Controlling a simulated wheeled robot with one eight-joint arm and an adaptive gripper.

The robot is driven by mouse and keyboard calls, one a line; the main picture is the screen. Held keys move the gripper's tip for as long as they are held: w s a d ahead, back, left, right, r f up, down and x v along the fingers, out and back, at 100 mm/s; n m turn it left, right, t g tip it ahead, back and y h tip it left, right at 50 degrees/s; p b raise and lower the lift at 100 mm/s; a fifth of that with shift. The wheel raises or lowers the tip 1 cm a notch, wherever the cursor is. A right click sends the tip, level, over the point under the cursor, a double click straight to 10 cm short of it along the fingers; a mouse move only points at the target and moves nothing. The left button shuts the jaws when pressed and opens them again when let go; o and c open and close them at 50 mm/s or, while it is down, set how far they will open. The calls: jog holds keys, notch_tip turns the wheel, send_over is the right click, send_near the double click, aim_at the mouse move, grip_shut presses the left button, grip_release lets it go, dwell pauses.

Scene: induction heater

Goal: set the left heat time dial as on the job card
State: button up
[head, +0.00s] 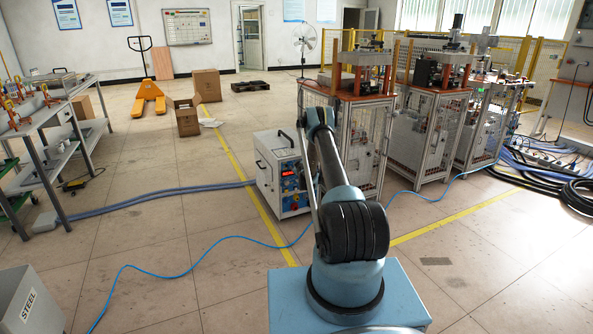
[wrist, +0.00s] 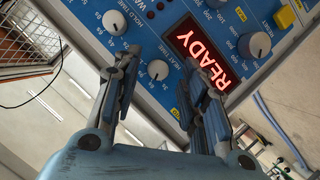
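The induction heater (head: 268,163) is a white cabinet with a blue front panel, standing ahead of my arm in the head view. In the wrist view its blue panel (wrist: 158,28) appears tilted, with a red lit display reading READY. The heat time dial (wrist: 158,70) is a white round knob beside the HEAT TIME lettering. My gripper (wrist: 165,64) is open, with one finger on each side of that dial in the picture. I cannot tell whether the fingers touch the dial or panel. The dial's pointer setting is too small to read. No job card is readable.
Another white knob (wrist: 113,22) by the HOLD TIME lettering is close to the left finger. A larger knob (wrist: 255,45) and a yellow button (wrist: 285,17) lie to the right. Caged presses (head: 360,130) stand beside the heater. A blue cable (head: 215,243) crosses the floor.

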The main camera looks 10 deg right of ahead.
jog(key=v, duration=1.1)
jog(key=shift+s, duration=0.2)
jog(key=s+a+r+m+g, duration=0.15)
jog(key=s+r, duration=0.25)
jog(key=r, duration=0.6)
jog(key=s+a+r+g, duration=0.15)
jog(key=s+r, duration=0.25)
jog(key=r, duration=0.6)
jog(key=s+r+m+g, duration=0.1)
jog(key=s+r+g, duration=0.1)
jog(key=s+r, duration=0.65)
jog(key=s+r+m+g, duration=0.1)
jog(key=s+r, duration=0.4)
jog(key=s, duration=0.7)
jog(key=s+r+m+g, duration=0.2)
jog(key=s+m+g, duration=0.1)
jog(key=s, duration=2.2)
jog(key=s+d+f+m+g, duration=0.1)
jog(key=s+f, duration=0.3)
jog(key=s, duration=0.7)
jog(key=s+d+f+m+g+h, duration=0.1)
jog(key=s+f, duration=0.3)
jog(key=s, duration=0.7)
jog(key=shift+s+g, duration=0.25)
jog(key=shift+g, duration=0.15)
